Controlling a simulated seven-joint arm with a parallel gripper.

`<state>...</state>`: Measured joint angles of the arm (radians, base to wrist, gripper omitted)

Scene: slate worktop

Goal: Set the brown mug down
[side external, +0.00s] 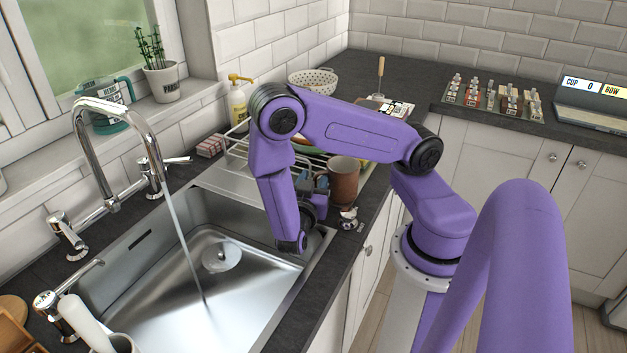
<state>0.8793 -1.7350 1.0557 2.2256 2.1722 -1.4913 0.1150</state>
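The brown mug (344,182) is upright near the right end of the drying rack, by the worktop's front edge.
The steel sink (150,290) lies to the left, with water running from the tap (118,108). The drying rack (240,150) holds dishes behind my arm.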

